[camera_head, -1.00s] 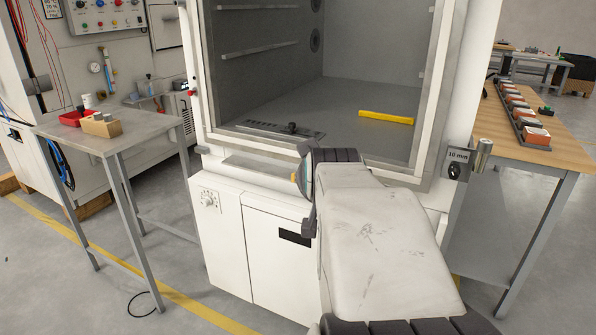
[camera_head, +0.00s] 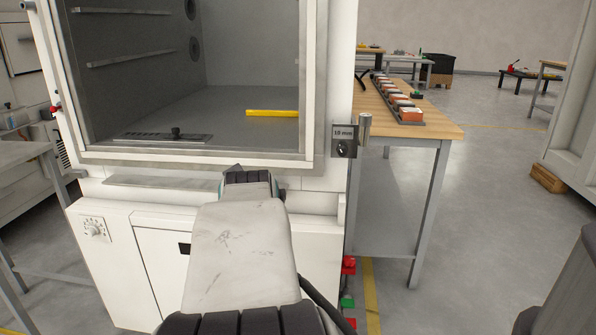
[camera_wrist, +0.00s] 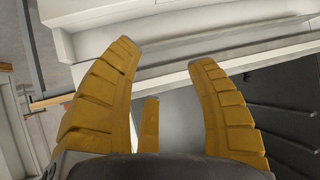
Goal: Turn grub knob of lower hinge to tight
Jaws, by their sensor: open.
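A dark bracket (camera_head: 341,133) marked "10 mm" sits on the right front post of the white test chamber (camera_head: 335,60). A small black knob (camera_head: 343,150) is on the bracket below the label. A bare metal cylinder (camera_head: 365,130) stands upright just right of the bracket; together they look like the lower hinge. I cannot read the knob's setting. My gripper (camera_wrist: 166,54) shows in the wrist view, with yellow fingers spread apart and nothing between them. In the head view it is hidden beyond my arm, which points at the chamber front, left of the bracket. The knob does not show in the wrist view.
The chamber stands open; a yellow bar (camera_head: 272,113) lies on its floor. A wooden-topped bench (camera_head: 433,130) with a row of small boxes (camera_head: 400,103) stands close right of the bracket. Red and green items (camera_head: 348,270) are low by the chamber. Open floor lies further right.

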